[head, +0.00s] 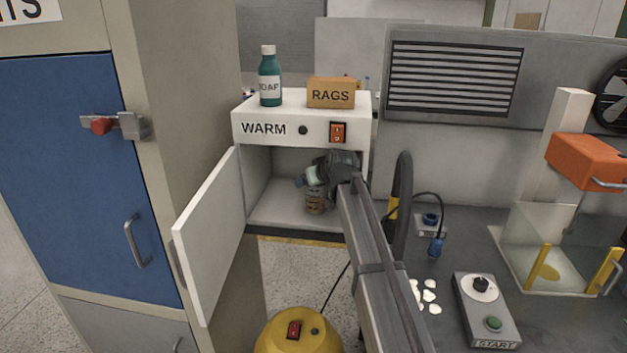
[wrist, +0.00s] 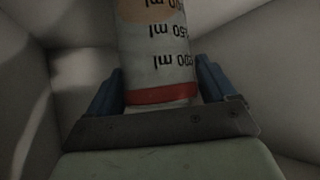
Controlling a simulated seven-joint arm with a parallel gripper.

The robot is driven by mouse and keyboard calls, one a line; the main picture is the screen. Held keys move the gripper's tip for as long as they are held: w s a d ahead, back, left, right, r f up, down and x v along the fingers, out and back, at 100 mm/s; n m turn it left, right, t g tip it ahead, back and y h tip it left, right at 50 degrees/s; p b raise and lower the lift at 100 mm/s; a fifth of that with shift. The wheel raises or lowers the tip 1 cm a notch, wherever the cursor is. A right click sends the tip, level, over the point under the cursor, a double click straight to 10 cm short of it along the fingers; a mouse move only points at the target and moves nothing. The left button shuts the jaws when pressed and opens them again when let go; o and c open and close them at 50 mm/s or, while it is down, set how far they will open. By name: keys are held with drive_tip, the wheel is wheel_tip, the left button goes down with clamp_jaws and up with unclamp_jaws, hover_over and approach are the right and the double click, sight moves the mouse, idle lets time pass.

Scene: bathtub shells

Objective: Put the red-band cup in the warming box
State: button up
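The warming box (head: 265,115) is a white cabinet marked WARM, with its door (head: 208,235) swung open to the left. My gripper (head: 313,183) reaches into its opening from the right. The red-band cup (wrist: 158,55) is a clear measuring cup with ml marks and a red band near one end. In the wrist view, the blue fingers of my gripper (wrist: 160,85) lie against both sides of it.
A green soap bottle (head: 270,78) and a RAGS box (head: 331,93) stand on top of the warming box. A yellow rounded unit (head: 298,333) sits below. To the right are a black hose (head: 402,205), white pieces (head: 429,295) and a START control box (head: 487,310).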

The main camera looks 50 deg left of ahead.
drive_tip(key=shift+o, duration=0.8)
drive_tip(key=shift+r, duration=0.15)
drive_tip(key=v, duration=0.5)
drive_tip(key=shift+s+d, duration=0.1)
drive_tip(key=shift+d, duration=0.1)
drive_tip(key=s+d, duration=0.2)
drive_tip(key=d, duration=0.9)
drive_tip(key=shift+d, duration=0.2)
drive_tip(key=shift+s, duration=0.15)
